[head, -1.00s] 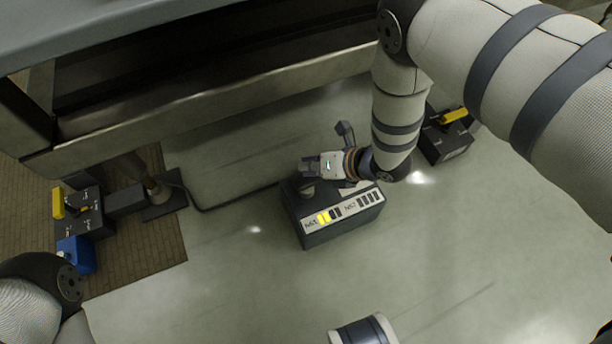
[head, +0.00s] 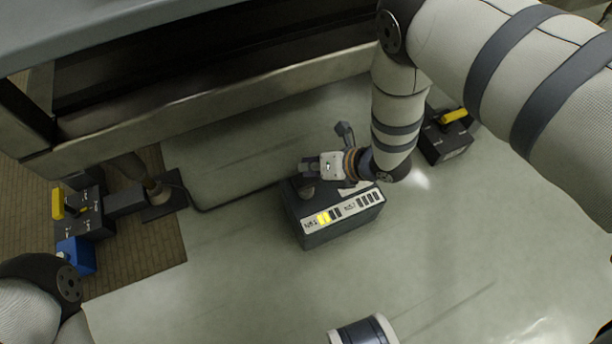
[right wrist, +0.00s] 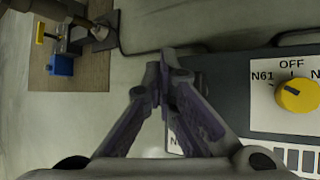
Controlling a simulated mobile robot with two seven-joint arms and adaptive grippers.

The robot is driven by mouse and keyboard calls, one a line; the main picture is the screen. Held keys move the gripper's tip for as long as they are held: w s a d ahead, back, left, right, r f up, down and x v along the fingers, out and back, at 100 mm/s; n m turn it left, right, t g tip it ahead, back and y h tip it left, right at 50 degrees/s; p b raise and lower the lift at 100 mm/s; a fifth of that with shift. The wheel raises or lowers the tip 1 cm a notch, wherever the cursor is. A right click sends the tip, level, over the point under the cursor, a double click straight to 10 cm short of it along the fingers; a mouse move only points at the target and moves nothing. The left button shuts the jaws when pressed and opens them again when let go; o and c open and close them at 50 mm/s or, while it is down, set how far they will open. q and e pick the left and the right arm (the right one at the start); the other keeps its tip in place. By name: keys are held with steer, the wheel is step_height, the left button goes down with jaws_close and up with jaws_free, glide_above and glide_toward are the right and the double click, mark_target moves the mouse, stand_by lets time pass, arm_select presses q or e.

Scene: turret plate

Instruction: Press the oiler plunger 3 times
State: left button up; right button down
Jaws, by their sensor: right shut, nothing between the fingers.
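The dark control box (head: 345,228) stands on the grey surface in the middle of the head view. Its sloped front carries N61 and N62 labels with rows of bars, and some N61 bars are lit yellow. A small round stub (head: 307,191), possibly the plunger, sticks up at the box's left end. My right gripper (head: 306,168) is shut and empty, just above and behind this stub. I cannot tell whether they touch. In the right wrist view its fingertips (right wrist: 163,76) meet beside the box. My left gripper is out of view.
A yellow selector knob (right wrist: 298,95) sits on the box's white panel beside the OFF and N61 marks. A yellow-handled unit (head: 92,210) and a blue block (head: 76,254) stand at left. Another yellow-handled unit (head: 446,142) stands at right.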

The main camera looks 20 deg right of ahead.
steer(key=shift+f, duration=0.4)
arm_select(q)
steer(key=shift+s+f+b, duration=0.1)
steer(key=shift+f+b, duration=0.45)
steer(key=shift+b, duration=0.05)
arm_select(e)
steer(key=shift+f, duration=1.15)
stand_by(0.4)
arm_select(q)
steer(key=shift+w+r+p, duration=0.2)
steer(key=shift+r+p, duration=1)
steer(key=shift+p, duration=0.15)
arm_select(e)
steer(key=shift+r, duration=1.6)
